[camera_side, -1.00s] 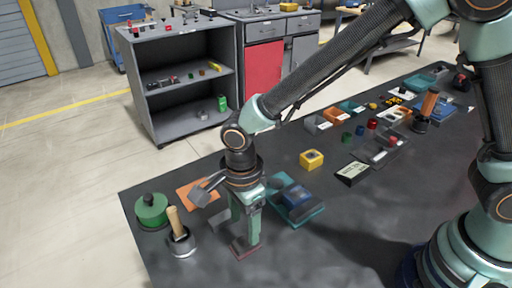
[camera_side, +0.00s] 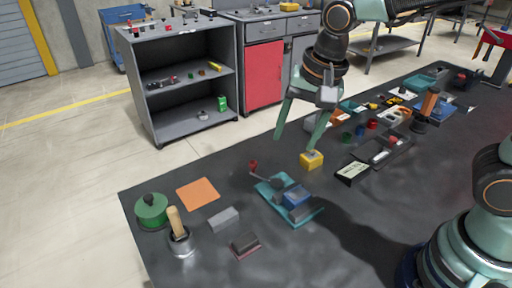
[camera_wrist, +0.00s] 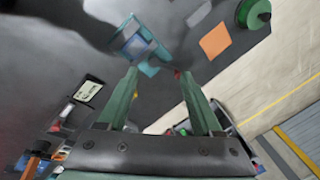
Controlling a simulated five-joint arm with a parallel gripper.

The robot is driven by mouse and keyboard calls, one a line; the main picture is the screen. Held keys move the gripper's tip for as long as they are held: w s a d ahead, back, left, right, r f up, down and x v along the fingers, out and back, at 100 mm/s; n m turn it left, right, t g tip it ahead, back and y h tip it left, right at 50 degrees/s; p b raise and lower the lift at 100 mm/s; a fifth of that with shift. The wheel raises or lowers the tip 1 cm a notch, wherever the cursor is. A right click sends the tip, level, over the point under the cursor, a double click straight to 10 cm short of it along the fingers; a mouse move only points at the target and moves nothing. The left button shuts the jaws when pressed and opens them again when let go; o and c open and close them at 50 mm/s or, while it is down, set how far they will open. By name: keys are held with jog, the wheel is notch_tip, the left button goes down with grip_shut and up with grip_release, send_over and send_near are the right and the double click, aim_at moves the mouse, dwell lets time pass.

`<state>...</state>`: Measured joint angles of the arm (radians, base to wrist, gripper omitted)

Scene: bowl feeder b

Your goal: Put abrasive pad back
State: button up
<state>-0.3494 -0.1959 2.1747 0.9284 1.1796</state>
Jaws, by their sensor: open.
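A flat dark pad with a reddish edge (camera_side: 245,244), which looks like the abrasive pad, lies on the dark bench near its front edge. A grey block (camera_side: 224,218) lies just behind it, and it also shows in the wrist view (camera_wrist: 199,14). An orange square (camera_side: 198,194) lies flat farther back. My gripper (camera_side: 294,142) is raised above the bench, open and empty, behind the teal tray and near the yellow block. Its spread fingers also show in the wrist view (camera_wrist: 157,74). I cannot pick out the pad in the wrist view.
A teal tray (camera_side: 312,214) carries a blue block (camera_side: 296,196). A yellow block (camera_side: 312,160) and several bins are at the right.

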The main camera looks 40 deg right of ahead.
jog(key=s+d+r+n+t, duration=0.3)
jog(key=d+n, duration=0.6)
jog(key=d, duration=0.3)
jog(key=shift+s+r+n+h, duration=0.2)
jog(key=shift+s+n+h, duration=0.15)
jog(key=shift+s, duration=0.35)
